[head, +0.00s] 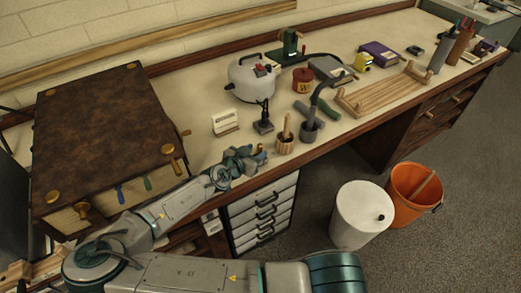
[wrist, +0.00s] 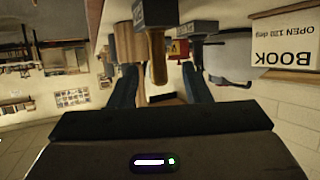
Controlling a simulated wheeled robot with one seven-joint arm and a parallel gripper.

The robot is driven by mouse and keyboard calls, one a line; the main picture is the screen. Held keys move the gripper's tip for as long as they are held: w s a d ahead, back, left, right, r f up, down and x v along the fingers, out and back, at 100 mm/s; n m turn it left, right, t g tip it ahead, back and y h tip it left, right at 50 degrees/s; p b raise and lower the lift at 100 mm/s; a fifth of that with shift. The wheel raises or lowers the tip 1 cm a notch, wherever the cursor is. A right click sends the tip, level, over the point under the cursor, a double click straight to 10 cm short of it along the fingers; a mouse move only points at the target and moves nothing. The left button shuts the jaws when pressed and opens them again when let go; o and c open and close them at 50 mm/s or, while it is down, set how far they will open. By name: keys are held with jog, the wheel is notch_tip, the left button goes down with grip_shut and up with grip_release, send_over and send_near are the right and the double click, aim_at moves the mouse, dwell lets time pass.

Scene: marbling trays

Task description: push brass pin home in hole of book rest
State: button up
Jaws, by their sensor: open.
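My gripper (head: 259,157) is open at the bench's front edge. In the wrist view, its two dark fingers (wrist: 160,78) stand apart. A brass-coloured pin or handle (wrist: 157,60) shows between and beyond the fingertips, joined to a grey block (wrist: 153,12). I cannot tell whether it touches a finger. In the head view, a small brass piece (head: 260,148) shows by the fingertips. No book rest or hole can be clearly made out. A card reading "BOOK OPEN 120 deg" (head: 225,122) stands behind the gripper and appears upside down in the wrist view (wrist: 285,42).
A wooden cup (head: 285,146) with a tool is just right of my gripper. A black stand (head: 263,125) and a white pot (head: 252,80) are behind. A large brown box (head: 100,120) is at left. A slatted wooden rack (head: 385,90) lies at right.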

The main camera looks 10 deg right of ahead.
aim_at(259, 149)
jog(key=shift+w+d+f+p, duration=0.1)
jog(key=shift+w+d+p, duration=0.35)
jog(key=shift+d, duration=0.05)
jog(key=p+x, duration=0.1)
jog(key=x, duration=0.2)
jog(key=shift+d, duration=0.1)
jog(key=shift+w+d+f, duration=0.25)
jog(key=shift+w+d, duration=0.05)
jog(key=shift+w, duration=0.05)
grip_shut()
